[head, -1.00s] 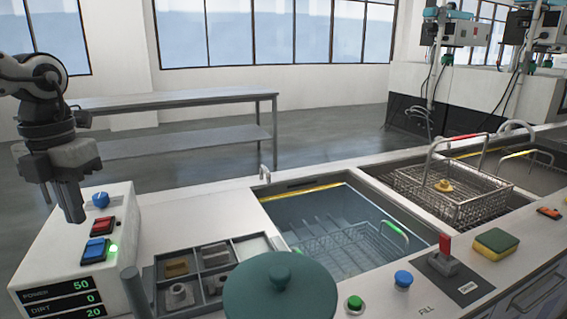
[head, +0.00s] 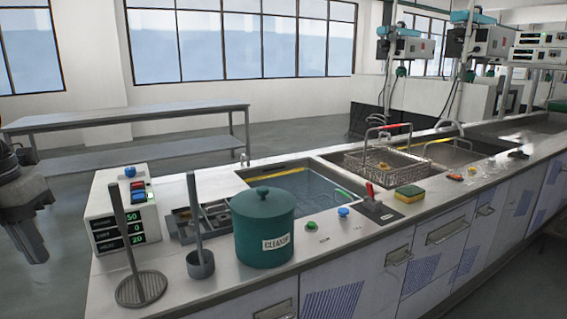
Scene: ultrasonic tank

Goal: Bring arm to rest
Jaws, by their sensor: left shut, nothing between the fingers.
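My left gripper (head: 30,243) hangs at the far left edge of the head view, fingers pointing down. It is shut with nothing in it. It is beside the left end of the counter, apart from the control box (head: 122,210), with free space around it. Part of its arm is cut off by the picture's edge. My right gripper does not show.
A teal lidded cleaner pot (head: 264,236), a ladle (head: 199,262) and a tall-handled perforated skimmer (head: 141,288) stand on the counter's near left. Behind are a parts tray (head: 181,226), a filled tank (head: 292,180) and a wire basket (head: 387,163). A steel table (head: 125,121) stands behind.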

